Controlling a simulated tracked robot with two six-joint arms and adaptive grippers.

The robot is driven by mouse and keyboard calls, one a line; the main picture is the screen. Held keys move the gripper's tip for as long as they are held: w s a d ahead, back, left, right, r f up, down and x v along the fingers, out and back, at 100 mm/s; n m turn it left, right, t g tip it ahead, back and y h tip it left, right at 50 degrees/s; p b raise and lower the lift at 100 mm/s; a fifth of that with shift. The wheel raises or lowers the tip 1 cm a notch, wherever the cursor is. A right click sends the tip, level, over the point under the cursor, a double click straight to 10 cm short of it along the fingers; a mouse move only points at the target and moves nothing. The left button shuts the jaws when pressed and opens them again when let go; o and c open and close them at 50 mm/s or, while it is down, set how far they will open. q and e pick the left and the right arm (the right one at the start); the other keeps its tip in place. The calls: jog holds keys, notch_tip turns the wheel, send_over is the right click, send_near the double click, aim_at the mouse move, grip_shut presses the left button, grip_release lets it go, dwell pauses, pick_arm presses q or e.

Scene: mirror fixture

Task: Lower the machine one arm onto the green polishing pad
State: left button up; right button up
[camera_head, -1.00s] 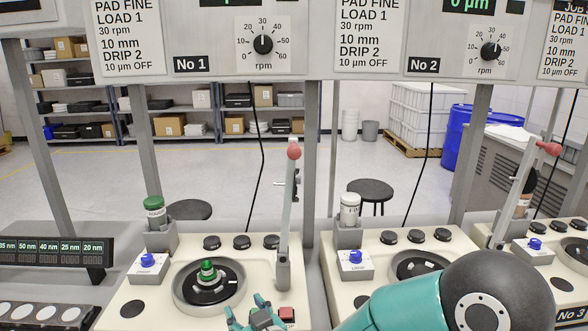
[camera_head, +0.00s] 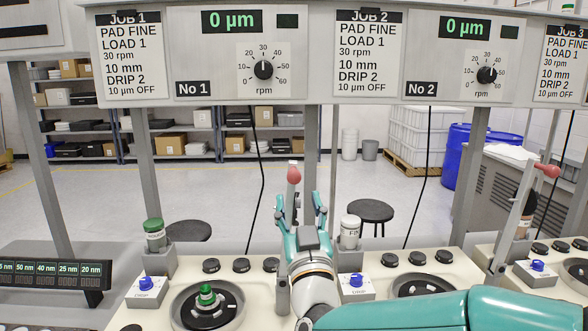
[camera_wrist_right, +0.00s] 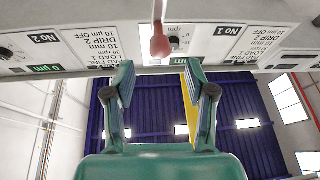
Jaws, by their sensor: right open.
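The machine one arm stands upright, with a red ball knob (camera_head: 294,175) at its top; the knob also shows in the wrist view (camera_wrist_right: 160,44). My right gripper (camera_head: 299,203) is open in front of this arm and hides much of its shaft. In the wrist view, the knob shows beyond the gap between the open fingers (camera_wrist_right: 158,82), not gripped. A green stepped piece (camera_head: 207,296) sits at the centre of the dark round plate (camera_head: 190,316) on machine one, lower left of my gripper. Whether it is the pad itself I cannot tell. My left gripper is not in view.
A green-capped bottle (camera_head: 154,235) and a white-capped bottle (camera_head: 350,231) stand on either side of my right gripper. A blue-knobbed drip box (camera_head: 146,290) is left of the plate. Machine two's arm has a red knob (camera_head: 547,170). A panel (camera_head: 220,60) spans above.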

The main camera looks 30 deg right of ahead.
aim_at(295, 182)
jog(key=p+x, duration=0.2)
jog(key=x, duration=0.6)
jog(key=shift+p, duration=0.35)
